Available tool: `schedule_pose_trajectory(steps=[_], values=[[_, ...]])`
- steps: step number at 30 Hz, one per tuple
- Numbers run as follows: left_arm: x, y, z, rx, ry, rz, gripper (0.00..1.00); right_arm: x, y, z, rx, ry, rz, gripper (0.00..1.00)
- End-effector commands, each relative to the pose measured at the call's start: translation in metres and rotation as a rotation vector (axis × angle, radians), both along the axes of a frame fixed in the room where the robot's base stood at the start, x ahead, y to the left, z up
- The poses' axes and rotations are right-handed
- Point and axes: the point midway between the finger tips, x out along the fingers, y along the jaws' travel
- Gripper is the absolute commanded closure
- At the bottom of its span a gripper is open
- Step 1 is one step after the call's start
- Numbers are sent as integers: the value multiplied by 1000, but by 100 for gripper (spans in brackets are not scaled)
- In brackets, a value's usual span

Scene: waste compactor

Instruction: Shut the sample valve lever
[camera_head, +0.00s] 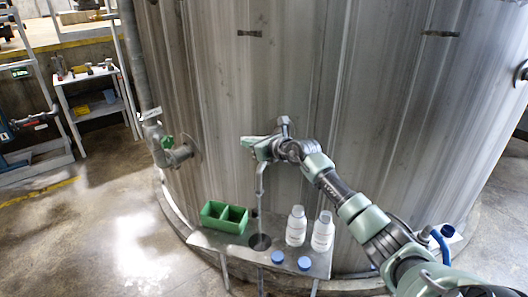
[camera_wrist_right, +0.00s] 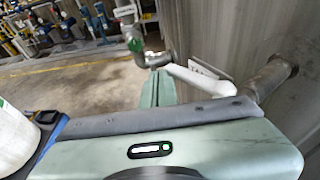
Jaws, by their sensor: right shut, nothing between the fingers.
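The sample valve (camera_head: 284,122) sits on a short pipe stub on the tank wall, with a thin spout (camera_head: 261,185) running down from it. My right gripper (camera_head: 249,143) is shut and empty just left of the valve, and it covers much of the valve body. In the right wrist view, a pale bar (camera_wrist_right: 200,80), which looks like the lever, runs sideways beside my shut fingers (camera_wrist_right: 158,88) towards the pipe stub (camera_wrist_right: 272,76). I cannot tell whether the fingers touch it. My left gripper is not in view.
Below the spout is a metal shelf (camera_head: 215,242) with a dark drain hole (camera_head: 259,242). It holds a green divided box (camera_head: 224,217), two white bottles (camera_head: 297,227) and two blue caps (camera_head: 278,257). Another valve with a green handle (camera_head: 167,142) juts from the tank at left.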

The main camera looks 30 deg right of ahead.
Motion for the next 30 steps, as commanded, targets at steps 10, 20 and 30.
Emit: schedule_pose_trajectory(steps=[10,20,30], values=[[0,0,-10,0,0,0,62,12,-3,0,-1,-1,-1,100],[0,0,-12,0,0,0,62,15,-3,0,-1,0,0,100],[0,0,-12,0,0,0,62,15,-3,0,-1,0,-1,100]])
